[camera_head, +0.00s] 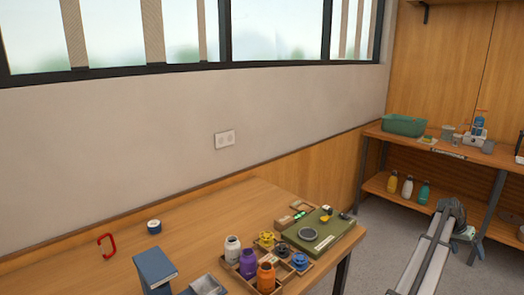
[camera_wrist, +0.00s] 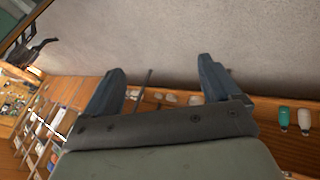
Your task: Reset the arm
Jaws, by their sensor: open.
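My gripper (camera_wrist: 164,88) is open and empty in the wrist view, its two dark fingers spread apart with nothing between them. Behind the fingers are the pale floor and a wooden shelf, both some way off. In the head view my arm (camera_head: 428,256) rises from the lower right, to the right of the table and apart from it. The fingertips cannot be made out clearly in the head view.
A wooden table (camera_head: 90,262) holds bottles in a wooden tray, a green board (camera_head: 322,228), a blue box (camera_head: 155,267), a tape roll (camera_head: 154,226) and a red carabiner (camera_head: 106,244). A shelf unit (camera_head: 400,144) with a green bin (camera_head: 404,125) stands behind my arm. Grey floor lies between.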

